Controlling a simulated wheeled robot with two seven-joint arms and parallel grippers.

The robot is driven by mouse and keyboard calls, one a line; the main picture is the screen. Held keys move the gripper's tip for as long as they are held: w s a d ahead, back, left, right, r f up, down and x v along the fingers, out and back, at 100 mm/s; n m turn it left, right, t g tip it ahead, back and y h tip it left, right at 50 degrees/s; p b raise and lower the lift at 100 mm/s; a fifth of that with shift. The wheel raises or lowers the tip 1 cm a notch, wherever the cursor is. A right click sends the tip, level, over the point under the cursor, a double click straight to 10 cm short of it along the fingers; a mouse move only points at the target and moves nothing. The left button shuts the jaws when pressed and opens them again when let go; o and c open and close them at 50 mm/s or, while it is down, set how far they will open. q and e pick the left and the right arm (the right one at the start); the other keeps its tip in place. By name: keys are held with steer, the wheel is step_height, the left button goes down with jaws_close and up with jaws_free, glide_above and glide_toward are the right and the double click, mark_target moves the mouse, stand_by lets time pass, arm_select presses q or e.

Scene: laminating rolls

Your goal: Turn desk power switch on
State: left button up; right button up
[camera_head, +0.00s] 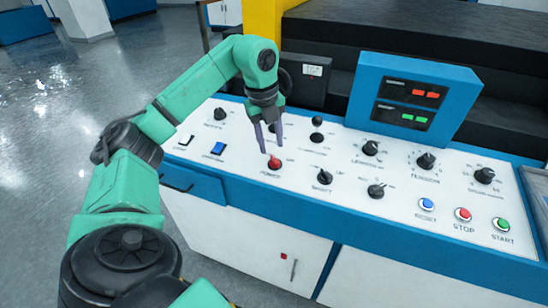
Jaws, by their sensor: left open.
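The control desk (235,174) has a white sloped panel with knobs, switches and buttons. The power switch (274,162), a red knob with a label that seems to read POWER below it, is on the panel left of its middle. My left gripper (272,150) comes down from above with its two fingers pointing at the red knob. The fingers are open and apart, with their tips at or just above the knob. I cannot tell whether they touch it. My right gripper is not in view.
Black knobs stand near, including one below right (324,177) and a lever (317,137) at the back. A blue display box (413,97) rises behind the panel. Blue, red and green buttons (463,215) sit at the right.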

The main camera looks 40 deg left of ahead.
mark_target(274, 159)
arm_select(q)
steer(key=f, duration=0.4)
steer(key=shift+w+d+f, duration=0.15)
steer(key=shift+w+f, duration=0.25)
steer(key=shift+f, duration=0.1)
jaws_close()
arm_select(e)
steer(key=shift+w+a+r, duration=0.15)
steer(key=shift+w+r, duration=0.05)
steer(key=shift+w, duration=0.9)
